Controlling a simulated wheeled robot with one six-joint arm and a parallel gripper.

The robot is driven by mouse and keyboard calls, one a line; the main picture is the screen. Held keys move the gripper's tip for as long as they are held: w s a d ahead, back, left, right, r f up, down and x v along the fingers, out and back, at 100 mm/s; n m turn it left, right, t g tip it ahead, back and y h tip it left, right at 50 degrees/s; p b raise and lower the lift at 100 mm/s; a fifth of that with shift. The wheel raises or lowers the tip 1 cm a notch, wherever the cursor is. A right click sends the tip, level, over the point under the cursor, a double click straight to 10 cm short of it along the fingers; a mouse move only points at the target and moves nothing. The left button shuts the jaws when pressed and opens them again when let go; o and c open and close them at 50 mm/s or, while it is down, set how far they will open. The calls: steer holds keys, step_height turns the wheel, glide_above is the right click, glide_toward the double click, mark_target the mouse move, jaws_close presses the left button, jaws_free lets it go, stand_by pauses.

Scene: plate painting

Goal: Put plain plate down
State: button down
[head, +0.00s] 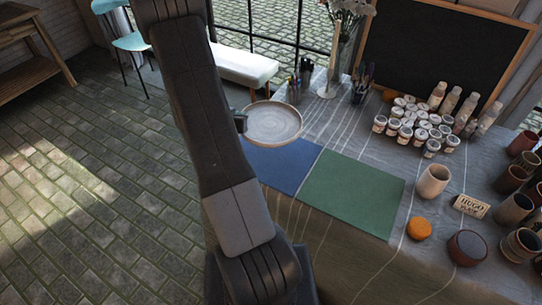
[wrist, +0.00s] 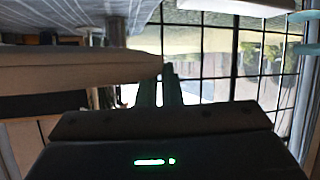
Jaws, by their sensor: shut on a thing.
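A plain round plate (head: 273,122), pale grey-beige with a raised rim, shows in the head view at the back edge of the blue mat (head: 284,168). My gripper (head: 242,121) is shut on the plate's left rim; my arm hides part of the gripper. The plate looks roughly level, and whether it touches the table or hangs above it I cannot tell. In the wrist view the plate (wrist: 80,70) shows edge-on at the left, beside the dark fingers (wrist: 170,86). A green mat (head: 350,192) lies right of the blue mat.
On the grey cloth-covered table stand a cup of pens (head: 293,88), a brush holder (head: 361,86), several paint jars (head: 415,125), a beige cup (head: 433,181), an orange sponge (head: 419,228) and brown pots (head: 467,247). Both mats are bare where visible.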

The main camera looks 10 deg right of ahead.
steer(key=shift+m+g+h, duration=0.3)
steer(key=shift+m+h, duration=0.1)
steer(key=shift+h, duration=0.1)
steer(key=shift+a+f+b, duration=0.1)
steer(key=shift+a+f, duration=0.35)
steer(key=shift+f, duration=1.35)
steer(key=shift+a+f+b, duration=0.1)
steer(key=shift+a+f, duration=0.35)
steer(key=shift+f, duration=1.35)
steer(key=shift+a+f+b, duration=0.1)
steer(key=shift+a+f, duration=0.35)
steer(key=shift+f, duration=1.35)
steer(key=c, duration=1.6)
jaws_free()
steer(key=shift+s, duration=0.1)
steer(key=b+v, duration=0.1)
steer(key=v, duration=1.1)
